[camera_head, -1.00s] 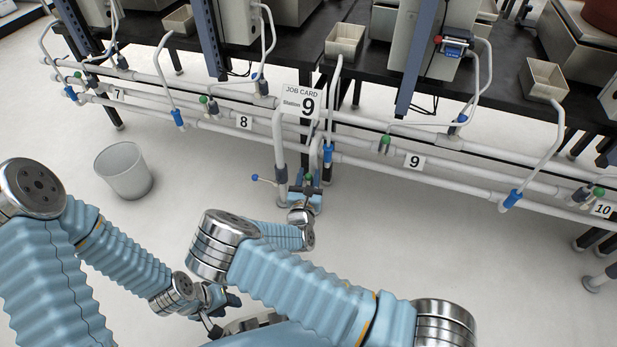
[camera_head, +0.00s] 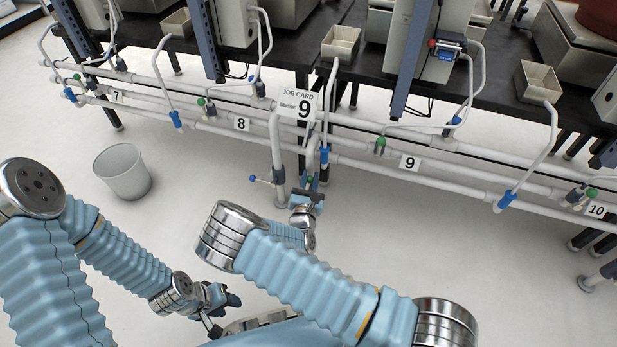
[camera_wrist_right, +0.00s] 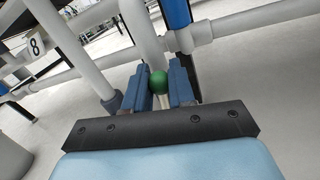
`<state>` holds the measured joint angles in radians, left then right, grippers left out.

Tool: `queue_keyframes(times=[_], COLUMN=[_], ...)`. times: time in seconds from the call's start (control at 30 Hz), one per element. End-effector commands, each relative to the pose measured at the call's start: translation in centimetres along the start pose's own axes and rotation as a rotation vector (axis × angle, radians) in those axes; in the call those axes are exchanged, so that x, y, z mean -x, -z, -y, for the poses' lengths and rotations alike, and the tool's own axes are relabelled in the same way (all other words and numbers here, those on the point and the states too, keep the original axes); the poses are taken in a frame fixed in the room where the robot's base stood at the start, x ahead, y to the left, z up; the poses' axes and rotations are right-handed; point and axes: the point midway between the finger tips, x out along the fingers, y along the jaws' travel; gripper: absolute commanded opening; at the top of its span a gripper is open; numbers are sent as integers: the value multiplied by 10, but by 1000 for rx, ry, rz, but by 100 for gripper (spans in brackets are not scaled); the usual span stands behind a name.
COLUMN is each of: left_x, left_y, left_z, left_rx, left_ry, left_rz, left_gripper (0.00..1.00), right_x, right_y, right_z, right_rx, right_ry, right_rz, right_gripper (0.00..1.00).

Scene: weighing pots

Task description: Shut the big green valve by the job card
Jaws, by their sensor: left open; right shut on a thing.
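Most of the valve behind the knob is hidden. My left gripper (camera_head: 222,300) is open and empty, low over the floor, far from the pipes.
A blue-tipped lever (camera_head: 253,179) sticks out left of my right gripper. Smaller green knobs (camera_head: 380,142) sit along the pipe rails. A blue-handled valve (camera_head: 324,155) is close by. A white bin (camera_head: 124,172) stands on the floor at left. The floor in front is clear.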

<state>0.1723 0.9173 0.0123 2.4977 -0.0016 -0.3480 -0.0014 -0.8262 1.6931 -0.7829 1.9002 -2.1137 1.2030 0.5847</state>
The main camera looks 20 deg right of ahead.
Motion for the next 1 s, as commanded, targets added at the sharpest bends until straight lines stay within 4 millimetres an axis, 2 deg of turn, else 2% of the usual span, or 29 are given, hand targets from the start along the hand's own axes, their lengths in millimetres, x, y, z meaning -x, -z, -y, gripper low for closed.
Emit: queue_keyframes(times=[0.4, 1.0], left_x=[12, 0], left_y=[0, 0], left_z=[-5, 0], left_rx=[-1, 0], left_ry=[0, 0], left_rz=[4, 1], left_gripper=[43, 43], right_x=[5, 11], right_y=[8, 37], right_z=[23, 52], right_rx=[-379, -938], right_ry=[3, 3], right_rz=[73, 185], right_gripper=[0, 0])
